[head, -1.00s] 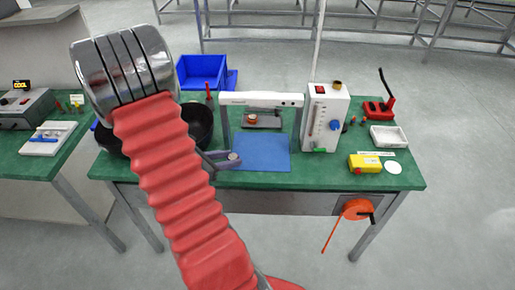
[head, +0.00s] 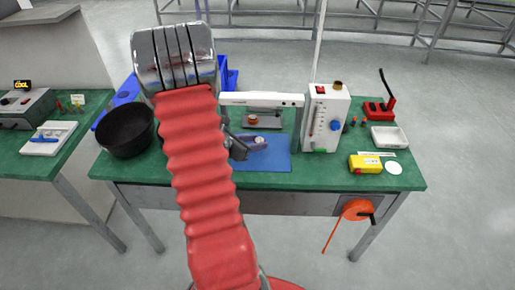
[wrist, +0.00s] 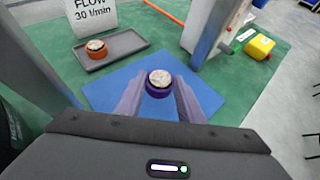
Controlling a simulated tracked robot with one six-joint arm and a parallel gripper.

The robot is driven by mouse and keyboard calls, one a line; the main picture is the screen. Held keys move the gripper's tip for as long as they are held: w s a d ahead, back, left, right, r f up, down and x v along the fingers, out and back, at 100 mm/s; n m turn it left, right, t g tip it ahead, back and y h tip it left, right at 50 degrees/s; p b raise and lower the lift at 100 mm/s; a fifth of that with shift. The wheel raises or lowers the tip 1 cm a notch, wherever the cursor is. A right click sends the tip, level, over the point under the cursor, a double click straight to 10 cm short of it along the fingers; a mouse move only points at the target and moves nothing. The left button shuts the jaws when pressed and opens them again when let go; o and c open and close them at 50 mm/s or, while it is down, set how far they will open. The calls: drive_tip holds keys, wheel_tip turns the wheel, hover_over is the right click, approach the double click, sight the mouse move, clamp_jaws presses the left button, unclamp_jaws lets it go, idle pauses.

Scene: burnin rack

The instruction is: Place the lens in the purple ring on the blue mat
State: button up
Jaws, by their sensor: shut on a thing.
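The lens in the purple ring (wrist: 159,83) has a silvery, mottled top and sits upright between my fingertips. My gripper (wrist: 158,92) is shut on it. It also shows in the head view as a small pale disc (head: 260,140) at the end of my gripper (head: 257,143). The blue mat (head: 277,160) lies flat on the green bench, and in the wrist view the mat (wrist: 110,93) spreads under and around the lens. The lens is over the mat; I cannot tell whether it touches it.
A similar lens in an orange ring (wrist: 96,49) sits on a grey tray (wrist: 123,44) behind the mat. A white frame (head: 262,99) spans the bench there. A white box with knobs (head: 325,118) stands right of the mat. A black bowl (head: 126,131) is at left.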

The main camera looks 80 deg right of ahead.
drive_tip(key=shift+s+d, duration=0.25)
drive_tip(key=shift+d, duration=0.05)
drive_tip(key=shift+s+d+f, duration=0.1)
drive_tip(key=shift+f, duration=1.65)
drive_tip(key=shift+f, duration=0.1)
drive_tip(key=o, duration=1)
drive_tip(key=v, duration=1.2)
